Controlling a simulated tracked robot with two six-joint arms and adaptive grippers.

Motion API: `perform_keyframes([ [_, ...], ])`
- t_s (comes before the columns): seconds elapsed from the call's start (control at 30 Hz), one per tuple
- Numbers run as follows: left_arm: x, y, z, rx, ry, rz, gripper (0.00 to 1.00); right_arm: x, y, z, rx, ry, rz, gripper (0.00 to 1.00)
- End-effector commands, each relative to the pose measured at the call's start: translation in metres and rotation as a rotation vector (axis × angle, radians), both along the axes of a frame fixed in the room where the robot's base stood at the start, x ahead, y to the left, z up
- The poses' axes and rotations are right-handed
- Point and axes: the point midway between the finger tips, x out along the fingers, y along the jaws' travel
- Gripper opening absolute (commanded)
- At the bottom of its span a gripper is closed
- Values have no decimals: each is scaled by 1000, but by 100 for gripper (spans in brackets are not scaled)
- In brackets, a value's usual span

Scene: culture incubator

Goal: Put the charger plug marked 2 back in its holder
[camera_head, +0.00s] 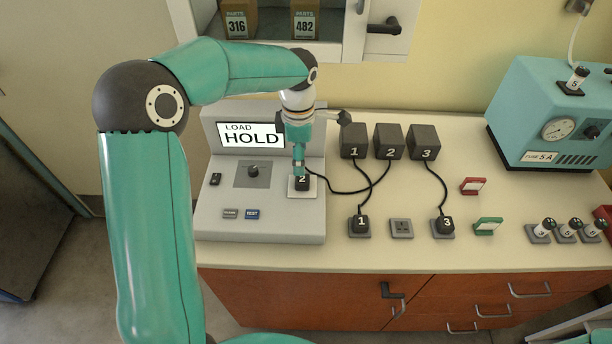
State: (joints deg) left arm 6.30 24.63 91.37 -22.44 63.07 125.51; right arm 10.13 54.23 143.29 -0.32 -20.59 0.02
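The charger plug marked 2 (302,184) is a black plug sitting upright on a pale square socket plate on the grey test console (260,213). Its black cable runs right to the charger block marked 2 (390,143). An outlet with no plug in it (401,228) lies between plug 1 (360,225) and plug 3 (444,226), and I take it for the holder. My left gripper (299,171) points down right at plug 2, its fingertips at the plug's top. The fingers overlap in this view, so their grip is unclear. My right gripper is out of view.
The console screen (250,136) reads LOAD HOLD. Charger blocks 1 (354,142) and 3 (422,143) stand behind the plugs. Red (473,186) and green (488,226) tags and several small plugs lie to the right. A teal device (555,115) stands at the back right.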

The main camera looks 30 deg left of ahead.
Motion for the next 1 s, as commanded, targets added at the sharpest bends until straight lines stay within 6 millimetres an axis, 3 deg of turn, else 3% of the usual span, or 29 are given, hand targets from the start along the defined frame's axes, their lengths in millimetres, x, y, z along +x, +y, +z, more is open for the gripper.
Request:
perform_keyframes([
  [0.37, 6, 1, -13, -1, 9, 2, 69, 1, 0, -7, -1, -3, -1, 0],
  [1.0, 8, -1, -90, 0, 9, -1, 69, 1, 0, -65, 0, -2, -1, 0],
])
